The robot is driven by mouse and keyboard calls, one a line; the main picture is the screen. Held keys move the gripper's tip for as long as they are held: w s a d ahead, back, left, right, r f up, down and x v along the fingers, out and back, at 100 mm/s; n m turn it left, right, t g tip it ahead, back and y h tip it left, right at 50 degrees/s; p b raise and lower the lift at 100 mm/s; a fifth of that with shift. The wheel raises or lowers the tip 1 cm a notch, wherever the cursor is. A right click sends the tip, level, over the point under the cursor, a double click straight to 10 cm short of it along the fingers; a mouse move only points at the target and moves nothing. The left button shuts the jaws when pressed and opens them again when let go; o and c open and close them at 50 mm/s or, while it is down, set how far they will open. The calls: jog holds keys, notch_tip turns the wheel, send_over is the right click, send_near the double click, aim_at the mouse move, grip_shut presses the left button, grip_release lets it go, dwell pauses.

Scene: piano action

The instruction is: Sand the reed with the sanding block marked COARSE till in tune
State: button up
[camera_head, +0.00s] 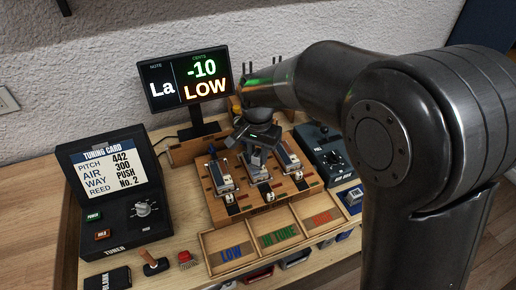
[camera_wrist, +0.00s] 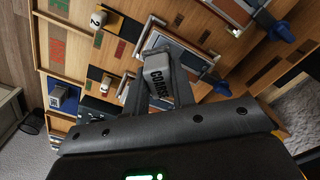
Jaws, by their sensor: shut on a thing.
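My gripper (camera_wrist: 155,84) is shut on a grey sanding block (camera_wrist: 157,75) marked COARSE, seen in the wrist view. In the head view my gripper (camera_head: 258,155) is over the middle of the wooden reed stand (camera_head: 222,209), and the block is mostly hidden there. Reeds in metal holders sit in the stand, one on the left (camera_head: 221,176) and one on the right (camera_head: 287,156). I cannot tell whether the block touches the middle reed. The tuner display (camera_head: 188,80) reads La, -10 cents, LOW.
A tray (camera_head: 266,235) with LOW, IN TUNE and a third section lies in front of the stand. An air unit (camera_head: 325,152) stands right. Small tools lie along the front edge.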

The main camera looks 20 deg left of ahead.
aim_at(251, 164)
jog(key=shift+f, duration=1.25)
jog(key=shift+s+a+f, duration=0.4)
jog(key=shift+c, duration=0.4)
jog(key=shift+s+a, duration=0.35)
jog(key=shift+a, duration=0.05)
jog(key=shift+w+d, duration=0.7)
jog(key=shift+d, duration=0.05)
jog(key=shift+s+a, duration=0.75)
jog(key=shift+r, duration=4.15)
